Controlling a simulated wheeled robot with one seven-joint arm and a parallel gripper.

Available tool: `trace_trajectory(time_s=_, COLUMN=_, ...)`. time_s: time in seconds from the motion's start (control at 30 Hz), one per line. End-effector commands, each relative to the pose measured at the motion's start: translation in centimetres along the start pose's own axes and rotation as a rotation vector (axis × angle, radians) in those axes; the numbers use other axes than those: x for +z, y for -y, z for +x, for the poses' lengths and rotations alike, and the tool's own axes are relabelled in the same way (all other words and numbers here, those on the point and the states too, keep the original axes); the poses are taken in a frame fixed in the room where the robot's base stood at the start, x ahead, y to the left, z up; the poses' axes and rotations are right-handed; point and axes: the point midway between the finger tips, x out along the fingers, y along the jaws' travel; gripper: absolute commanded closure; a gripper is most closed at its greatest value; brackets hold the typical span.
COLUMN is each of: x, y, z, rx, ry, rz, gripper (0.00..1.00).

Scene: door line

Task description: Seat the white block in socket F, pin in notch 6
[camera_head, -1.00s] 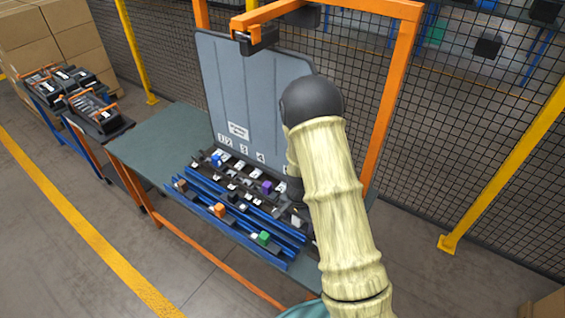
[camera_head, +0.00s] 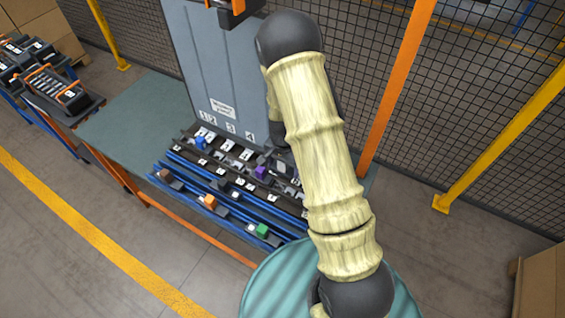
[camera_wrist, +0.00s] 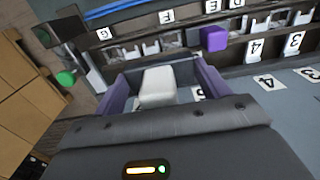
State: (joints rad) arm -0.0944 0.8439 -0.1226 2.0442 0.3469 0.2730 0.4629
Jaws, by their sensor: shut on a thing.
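The white block (camera_wrist: 157,87) sits between the two purple fingers of my gripper (camera_wrist: 158,74) in the wrist view; the gripper is shut on it. Beyond it runs a dark rail with sockets and letter tags. The tag F (camera_wrist: 166,16) stands above a pale fork-shaped socket F (camera_wrist: 172,41), which looks empty. The block is apart from the rail, on the near side of it. Its pin cannot be made out.
A purple block (camera_wrist: 214,38) sits in the rail right of socket F, and a green block (camera_wrist: 66,78) is at left. Blue rails (camera_head: 215,192) hold other coloured blocks. A tall grey panel (camera_head: 208,70) stands behind; the bench's left part (camera_head: 135,120) is clear.

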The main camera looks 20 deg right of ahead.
Motion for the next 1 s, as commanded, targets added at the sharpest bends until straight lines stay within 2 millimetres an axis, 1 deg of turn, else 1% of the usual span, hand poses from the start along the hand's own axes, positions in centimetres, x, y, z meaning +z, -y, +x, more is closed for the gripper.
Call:
trace_trajectory(time_s=0.13, x=0.0, y=0.0, z=0.2, rx=-0.001, ry=-0.001, rz=0.000, gripper=0.57)
trace_trajectory(time_s=0.27, x=0.0, y=0.0, z=0.9, rx=0.000, ry=0.000, rz=0.000, gripper=0.57)
trace_trajectory(time_s=0.73, x=0.0, y=0.0, z=5.9, rx=0.000, ry=0.000, rz=0.000, gripper=0.57)
trace_trajectory(time_s=0.83, x=0.0, y=0.0, z=6.4, rx=-0.001, ry=0.000, rz=0.000, gripper=0.57)
trace_trajectory(time_s=1.0, x=0.0, y=0.0, z=6.5, rx=-0.001, ry=-0.001, rz=0.000, gripper=0.57)
